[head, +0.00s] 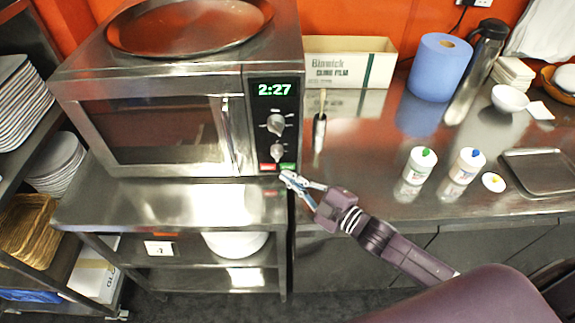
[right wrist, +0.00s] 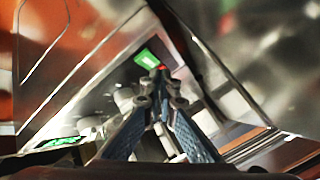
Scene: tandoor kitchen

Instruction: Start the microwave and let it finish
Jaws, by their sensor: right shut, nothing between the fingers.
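The steel microwave (head: 165,130) stands on a steel table at the left, its door shut. Its control panel (head: 272,105) shows a green "2:27" display above two knobs. At the bottom of the panel are a red button (head: 266,167) and a green button (head: 287,167). My right gripper (head: 285,176) is shut and empty, its fingertips at the panel's lower edge by the green button. In the right wrist view the fingertips (right wrist: 161,78) lie close to the green button (right wrist: 146,58); I cannot tell if they touch it. My left gripper is not in view.
A round copper tray (head: 190,25) lies on top of the microwave. On the counter to the right are a cardboard box (head: 350,65), a blue roll (head: 436,68), a steel flask (head: 478,65) and two bottles (head: 420,165). A shelf with stacked plates (head: 20,100) stands left.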

